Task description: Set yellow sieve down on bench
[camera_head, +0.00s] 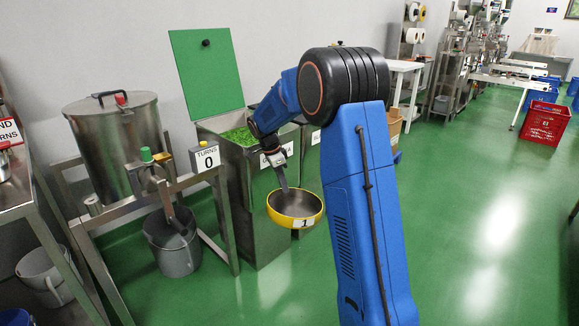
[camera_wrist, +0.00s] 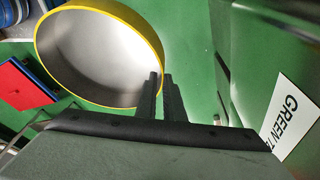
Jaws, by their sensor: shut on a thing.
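The yellow sieve (camera_head: 296,222) is a shallow round pan with a yellow rim, a grey metal inside and a label "1". It hangs in the air in front of the steel bin, its open side up. My gripper (camera_head: 284,184) is shut on its rim at the far side. In the wrist view the two dark fingers of my gripper (camera_wrist: 160,82) pinch the rim of the yellow sieve (camera_wrist: 95,50), which looks empty. A steel bench (camera_head: 22,190) stands at the left edge of the head view, only partly in frame.
An open steel bin (camera_head: 268,215) holds green leaves, its green lid (camera_head: 207,70) raised. A steel drum (camera_head: 118,135) with a "TURNS 0" counter (camera_head: 206,159) stands left, above a grey bucket (camera_head: 172,245). Red crates (camera_head: 545,122) stand far right. Green floor (camera_head: 470,220) at right is clear.

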